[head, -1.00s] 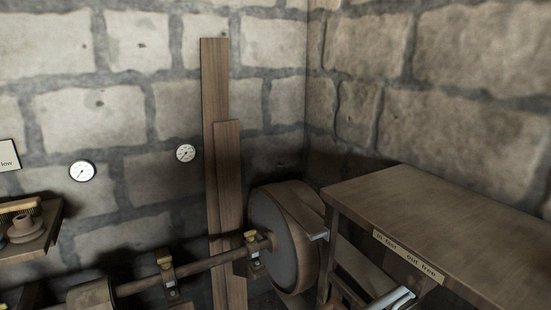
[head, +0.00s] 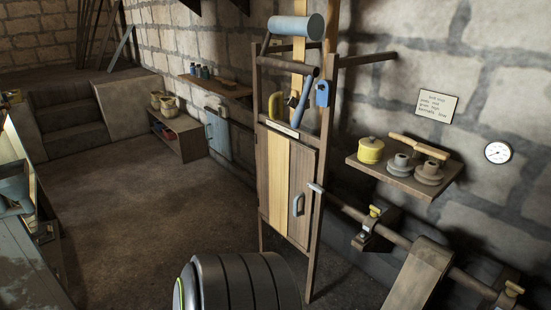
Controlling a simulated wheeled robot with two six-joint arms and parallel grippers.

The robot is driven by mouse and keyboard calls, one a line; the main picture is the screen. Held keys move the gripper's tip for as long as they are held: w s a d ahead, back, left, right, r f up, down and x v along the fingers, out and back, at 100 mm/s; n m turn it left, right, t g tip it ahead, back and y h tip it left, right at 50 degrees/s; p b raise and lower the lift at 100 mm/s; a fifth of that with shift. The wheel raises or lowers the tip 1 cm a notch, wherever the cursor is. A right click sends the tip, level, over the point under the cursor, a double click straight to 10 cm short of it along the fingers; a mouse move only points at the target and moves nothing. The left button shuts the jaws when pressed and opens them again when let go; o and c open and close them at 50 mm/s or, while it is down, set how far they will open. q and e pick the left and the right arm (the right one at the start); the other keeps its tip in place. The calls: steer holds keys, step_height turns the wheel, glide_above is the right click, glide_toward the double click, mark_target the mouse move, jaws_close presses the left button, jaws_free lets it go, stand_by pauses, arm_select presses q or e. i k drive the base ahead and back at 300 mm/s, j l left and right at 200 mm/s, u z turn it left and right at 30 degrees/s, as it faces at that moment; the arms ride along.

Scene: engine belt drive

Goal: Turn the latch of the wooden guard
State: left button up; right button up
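A tall wooden frame (head: 310,243) stands near the wall in the middle of the head view. A plank door panel (head: 276,178) with a lighter yellow board fills its lower part, and looks like the guard. A blue-grey handle-like piece (head: 297,204) sits upright on the panel's right side; I cannot tell if it is the latch. A blue piece with a dark spot (head: 322,93) is on the right post above. The panel appears closed. Neither of my grippers is in view.
A horizontal shaft (head: 352,211) runs right from beside the frame through a bearing block (head: 375,235). A wall shelf (head: 405,178) holds a yellow pot (head: 370,151) and spools. Open floor (head: 140,200) lies left of the frame, with steps (head: 70,123) beyond.

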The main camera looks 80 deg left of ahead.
mark_target(317, 188)
steer(key=u, duration=2.4)
steer(key=i+l, duration=0.3)
steer(key=i, duration=0.2)
steer(key=i+l, duration=0.35)
steer(key=i, duration=0.15)
